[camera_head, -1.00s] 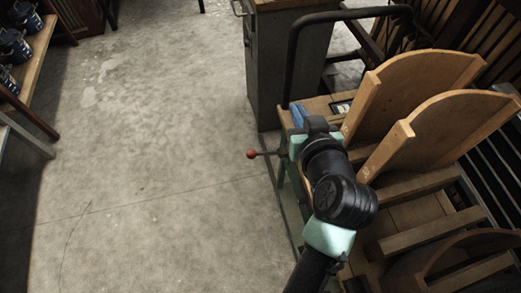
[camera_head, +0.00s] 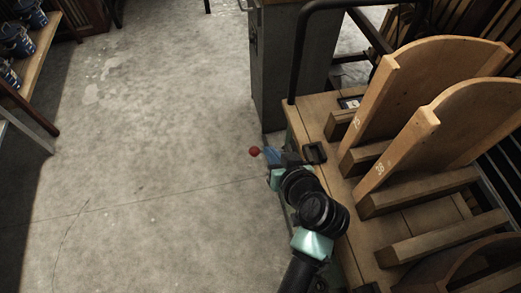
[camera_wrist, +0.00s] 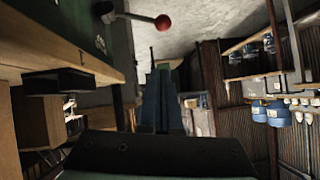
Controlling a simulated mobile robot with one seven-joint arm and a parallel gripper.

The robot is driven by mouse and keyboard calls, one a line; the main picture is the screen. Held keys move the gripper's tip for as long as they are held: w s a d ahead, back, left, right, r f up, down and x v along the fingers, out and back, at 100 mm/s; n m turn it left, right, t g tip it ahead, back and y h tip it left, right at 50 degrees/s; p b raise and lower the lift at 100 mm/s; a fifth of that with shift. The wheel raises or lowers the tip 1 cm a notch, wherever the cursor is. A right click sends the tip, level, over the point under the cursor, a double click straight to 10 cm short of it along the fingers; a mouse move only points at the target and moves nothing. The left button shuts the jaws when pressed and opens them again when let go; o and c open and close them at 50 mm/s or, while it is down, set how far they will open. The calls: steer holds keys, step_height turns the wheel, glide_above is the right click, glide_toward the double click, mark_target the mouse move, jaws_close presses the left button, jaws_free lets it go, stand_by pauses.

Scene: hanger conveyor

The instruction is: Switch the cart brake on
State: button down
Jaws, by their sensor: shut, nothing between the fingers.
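The cart (camera_head: 318,112) stands at the right in the head view, with a wooden top and a dark push handle. The brake lever's red ball (camera_head: 254,151) sticks out from the cart's left side over the floor. In the wrist view the red ball (camera_wrist: 163,22) is at the top, on a thin rod that runs left. My gripper (camera_head: 266,155) is beside the cart's left edge, close to the ball in the head view. Its blue fingers (camera_wrist: 162,98) are shut and empty in the wrist view. The ball appears apart from the fingertips there. The arm hides part of the lever rod.
Curved wooden pieces (camera_head: 440,65) stand on the cart. A grey cabinet (camera_head: 285,65) is behind the cart. A shelf with blue cans (camera_head: 22,40) is at the far left. The concrete floor (camera_head: 150,170) left of the cart is clear.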

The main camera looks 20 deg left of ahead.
mark_target(260, 151)
steer(key=shift+w+a+f+b, duration=0.35)
steer(key=shift+w+a+f, duration=0.3)
steer(key=shift+f, duration=0.5)
steer(key=shift+w+a+f+b, duration=0.4)
steer(key=shift+w+a+f, duration=0.3)
steer(key=shift+f, duration=0.5)
steer(key=shift+w+a+f+b, duration=0.45)
steer(key=shift+a+f, duration=0.3)
steer(key=shift+f, duration=0.4)
steer(key=shift+a+f, duration=0.1)
